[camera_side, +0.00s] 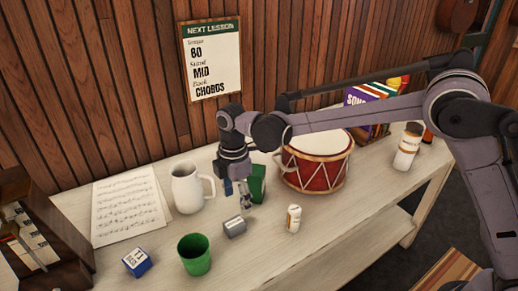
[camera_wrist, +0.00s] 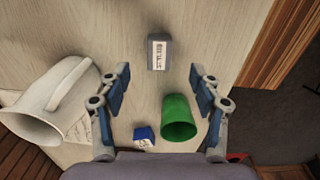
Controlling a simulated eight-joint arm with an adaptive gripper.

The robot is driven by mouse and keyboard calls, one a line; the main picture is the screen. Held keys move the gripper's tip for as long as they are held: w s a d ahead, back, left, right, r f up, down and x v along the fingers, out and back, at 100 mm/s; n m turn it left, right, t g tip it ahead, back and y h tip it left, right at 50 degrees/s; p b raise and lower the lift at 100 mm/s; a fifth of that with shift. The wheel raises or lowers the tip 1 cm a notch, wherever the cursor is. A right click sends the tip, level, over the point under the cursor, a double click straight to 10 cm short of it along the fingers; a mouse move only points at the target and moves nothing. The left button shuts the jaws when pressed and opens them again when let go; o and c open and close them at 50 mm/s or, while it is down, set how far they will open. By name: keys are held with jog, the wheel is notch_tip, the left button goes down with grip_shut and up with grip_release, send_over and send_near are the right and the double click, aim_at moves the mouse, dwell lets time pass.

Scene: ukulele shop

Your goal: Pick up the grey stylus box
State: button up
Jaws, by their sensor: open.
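The grey stylus box (camera_side: 234,227) is a small block lying on the pale wooden table, in front of my gripper in the side view. In the wrist view the stylus box (camera_wrist: 159,52) has a white label with dark print and lies at top centre, just beyond the fingertips. My gripper (camera_side: 246,199) points down, above and slightly behind the box. In the wrist view its two blue-padded fingers (camera_wrist: 159,72) are spread wide with nothing between the tips. The box is apart from both fingers.
A white mug (camera_side: 187,188) stands left of my gripper. A green cup (camera_side: 195,254) and blue box (camera_side: 137,263) are at front left. A white bottle (camera_side: 293,218) stands right of the stylus box. A green object (camera_side: 258,184) and red drum (camera_side: 317,163) are behind.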

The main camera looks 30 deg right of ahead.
aim_at(237, 221)
jog(key=shift+a+f, duration=0.15)
jog(key=shift+f, duration=4.5)
jog(key=c, duration=1.1)
